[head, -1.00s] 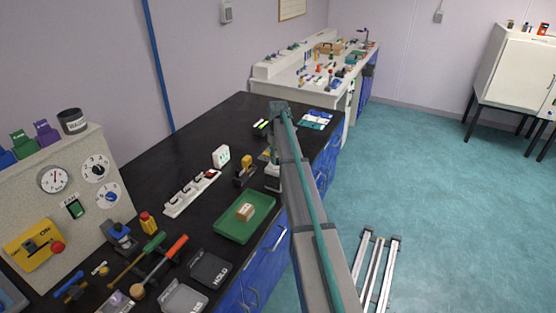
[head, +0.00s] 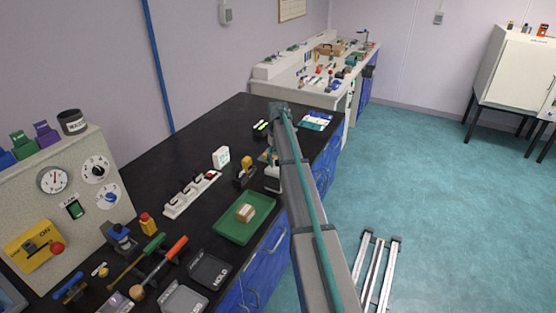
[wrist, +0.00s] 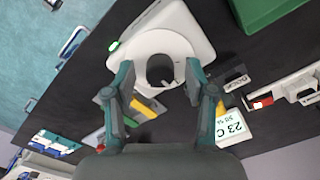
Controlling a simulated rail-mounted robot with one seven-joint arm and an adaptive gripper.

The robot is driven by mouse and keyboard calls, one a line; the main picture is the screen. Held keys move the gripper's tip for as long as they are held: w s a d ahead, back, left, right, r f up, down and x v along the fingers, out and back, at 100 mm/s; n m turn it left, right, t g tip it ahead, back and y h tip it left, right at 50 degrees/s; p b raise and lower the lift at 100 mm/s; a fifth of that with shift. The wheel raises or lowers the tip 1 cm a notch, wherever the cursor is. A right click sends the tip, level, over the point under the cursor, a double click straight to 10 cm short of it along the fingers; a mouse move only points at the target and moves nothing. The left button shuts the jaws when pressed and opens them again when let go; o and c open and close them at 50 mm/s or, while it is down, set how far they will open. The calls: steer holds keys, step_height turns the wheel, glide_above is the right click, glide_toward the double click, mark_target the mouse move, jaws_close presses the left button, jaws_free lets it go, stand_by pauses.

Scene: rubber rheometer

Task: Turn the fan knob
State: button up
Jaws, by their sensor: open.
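A grey control panel (head: 30,200) stands at the left of the black bench in the head view. It carries a black knob on a white dial (head: 96,169) and, below it, a blue knob on a white dial (head: 109,196). A small label, seemingly FAN, sits above a green switch (head: 75,209); I cannot tell which knob it names.
A green tray (head: 226,232) with a small box lies on the bench. A white strip with several dark items (head: 190,195), a yellow-topped tool (head: 245,172) and a white display (head: 221,157) stand behind it. Screwdriver-like tools (head: 165,255) lie before the panel.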

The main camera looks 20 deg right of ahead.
steer(key=shift+r, duration=0.1)
step_height(320, 180, up, 12)
stand_by(0.5)
stand_by(0.4)
